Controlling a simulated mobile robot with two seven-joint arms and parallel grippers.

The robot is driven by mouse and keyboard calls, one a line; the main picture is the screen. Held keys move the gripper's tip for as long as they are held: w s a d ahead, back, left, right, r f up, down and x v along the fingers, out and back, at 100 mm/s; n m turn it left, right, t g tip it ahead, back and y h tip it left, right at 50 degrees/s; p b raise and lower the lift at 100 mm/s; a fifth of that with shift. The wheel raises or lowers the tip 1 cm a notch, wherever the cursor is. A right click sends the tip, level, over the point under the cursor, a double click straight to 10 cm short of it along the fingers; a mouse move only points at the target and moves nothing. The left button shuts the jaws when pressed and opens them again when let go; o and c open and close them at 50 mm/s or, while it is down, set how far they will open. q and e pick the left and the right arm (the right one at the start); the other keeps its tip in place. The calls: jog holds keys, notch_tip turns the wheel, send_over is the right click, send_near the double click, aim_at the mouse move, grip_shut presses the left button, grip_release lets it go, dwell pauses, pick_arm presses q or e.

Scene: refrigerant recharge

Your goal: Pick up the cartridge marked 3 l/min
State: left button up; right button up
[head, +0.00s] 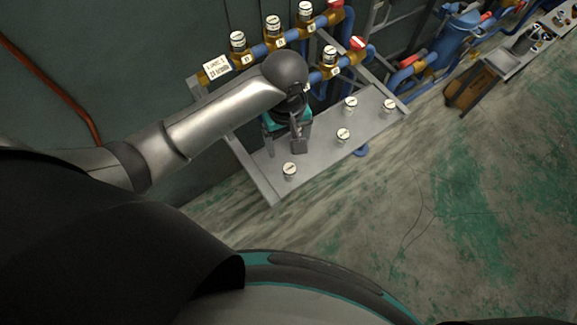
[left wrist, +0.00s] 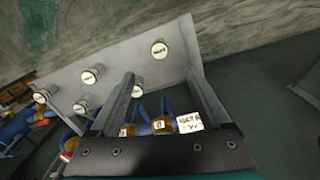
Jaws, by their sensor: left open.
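Several small white cartridges with round marked caps stand upright on a grey shelf (head: 325,150). In the head view one cartridge (head: 289,171) stands alone at the near left end, and others are at the middle (head: 343,135), back (head: 350,104) and right (head: 388,105). Their markings are too small to read, so I cannot tell which is 3 l/min. My left gripper (head: 286,142) is open and empty above the shelf's left part. In the left wrist view its two fingers (left wrist: 160,76) are spread, with the lone cartridge (left wrist: 159,49) beyond the tips, apart from them. My right gripper is not in view.
Behind the shelf, a blue pipe manifold (head: 259,50) with brass fittings carries more white-capped cartridges (head: 238,41) and a white label plate (head: 216,67). Red parts (head: 357,43) sit at its right ends. Open floor (head: 440,220) lies in front and right.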

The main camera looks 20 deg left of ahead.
pick_arm(q)
jog(key=b, duration=0.2)
send_over(289, 167)
jog(key=f, duration=0.8)
jog(key=shift+s+a+f, duration=0.1)
jog(key=shift+a, duration=0.1)
jog(key=shift+f, duration=0.6)
jog(key=shift+d+f+b, duration=0.15)
jog(key=shift+f+b, duration=0.3)
jog(key=shift+f, duration=0.85)
jog(key=shift+d+f+b, duration=0.1)
jog(key=shift+f+b, duration=0.3)
jog(key=shift+f, duration=0.9)
jog(key=shift+c, duration=0.2)
grip_shut()
